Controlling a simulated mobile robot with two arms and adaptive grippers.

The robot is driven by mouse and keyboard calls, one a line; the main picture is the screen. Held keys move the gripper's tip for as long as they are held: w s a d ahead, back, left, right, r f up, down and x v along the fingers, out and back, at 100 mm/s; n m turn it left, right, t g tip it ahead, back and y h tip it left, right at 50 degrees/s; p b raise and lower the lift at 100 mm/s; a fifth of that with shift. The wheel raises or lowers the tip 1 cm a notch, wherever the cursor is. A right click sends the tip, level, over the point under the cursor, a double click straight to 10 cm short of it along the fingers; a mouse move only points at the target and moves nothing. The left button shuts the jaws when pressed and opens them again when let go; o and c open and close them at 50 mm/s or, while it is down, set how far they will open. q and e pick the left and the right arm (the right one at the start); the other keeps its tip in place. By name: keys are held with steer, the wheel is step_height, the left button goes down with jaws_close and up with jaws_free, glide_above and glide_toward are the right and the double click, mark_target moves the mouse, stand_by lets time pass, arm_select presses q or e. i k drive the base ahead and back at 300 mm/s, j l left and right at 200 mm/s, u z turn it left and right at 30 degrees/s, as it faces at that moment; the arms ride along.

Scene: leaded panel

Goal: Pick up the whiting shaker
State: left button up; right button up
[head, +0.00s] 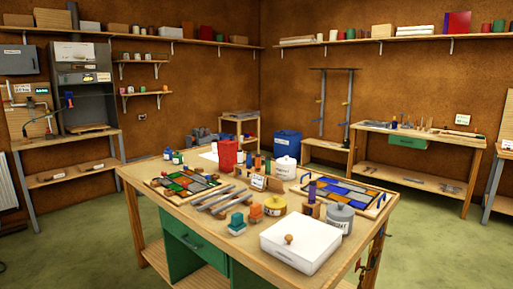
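Neither of my grippers shows in the head view. Several small containers stand on the wooden worktable (165,206). A grey lidded canister (340,219) with a pale label stands upright near the right edge, behind a white box (301,242) with a wooden knob. A white lidded pot (286,168) with a dark label stands farther back. A yellow round tin (275,206) stands left of the grey canister. The labels are too small to read surely, so I cannot tell which of these is the whiting shaker.
A leaded panel (184,184) lies on the table's left, a blue-and-amber panel (345,194) on its right. Metal bars (220,201), orange and teal blocks, a red container (228,154) and small bottles crowd the top. Green floor (420,235) is clear right of the table.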

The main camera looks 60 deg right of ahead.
mark_target(214, 147)
steer(key=z, duration=1.75)
steer(key=i+j+u, duration=0.25)
steer(key=i+j, duration=0.15)
steer(key=i+j+u, duration=0.3)
steer(key=i, duration=0.35)
steer(key=i+j+u, duration=0.1)
steer(key=i+u, duration=0.15)
steer(key=i, duration=0.3)
steer(key=i+u, duration=0.25)
steer(key=i, duration=0.35)
steer(key=i+u, duration=0.1)
steer(key=i, duration=1.7)
steer(key=i+z, duration=0.1)
steer(key=i, duration=1.75)
steer(key=i+z, duration=0.65)
steer(key=i, duration=0.2)
steer(key=i+j+z, duration=0.65)
steer(key=i, duration=0.15)
steer(key=i+z, duration=0.2)
steer(key=z, duration=0.2)
steer(key=i+z, duration=0.25)
steer(key=z, duration=0.15)
steer(key=i+z, duration=0.25)
steer(key=z, duration=0.15)
steer(key=i+j+z, duration=0.15)
steer(key=z, duration=0.25)
steer(key=i+j+z, duration=0.2)
steer(key=z, duration=0.2)
